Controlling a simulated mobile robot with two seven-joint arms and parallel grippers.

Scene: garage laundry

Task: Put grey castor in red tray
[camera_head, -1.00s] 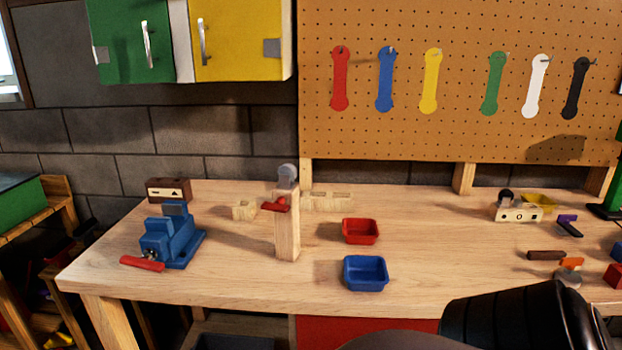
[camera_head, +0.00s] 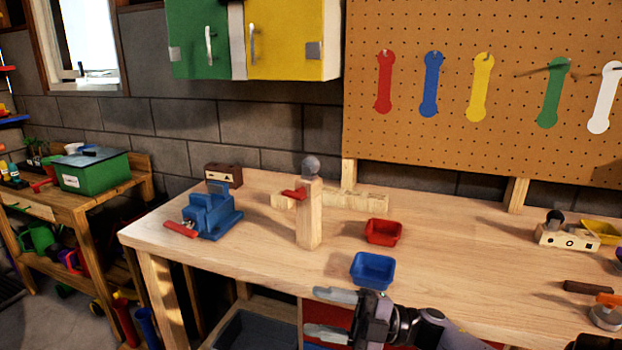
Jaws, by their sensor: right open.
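A red piece (camera_head: 294,194) sits at the post's upper part. The red tray (camera_head: 383,232) stands on the bench right of the post and looks empty. My right gripper (camera_head: 318,312) is open and empty, low in front of the bench edge, below the post and the trays. My left gripper is not in view.
A blue tray (camera_head: 372,270) stands in front of the red tray. A blue vise (camera_head: 210,212) with a red handle is left of the post. Wooden pieces (camera_head: 358,200) lie behind it. A block with shapes (camera_head: 568,238) and other parts lie at right.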

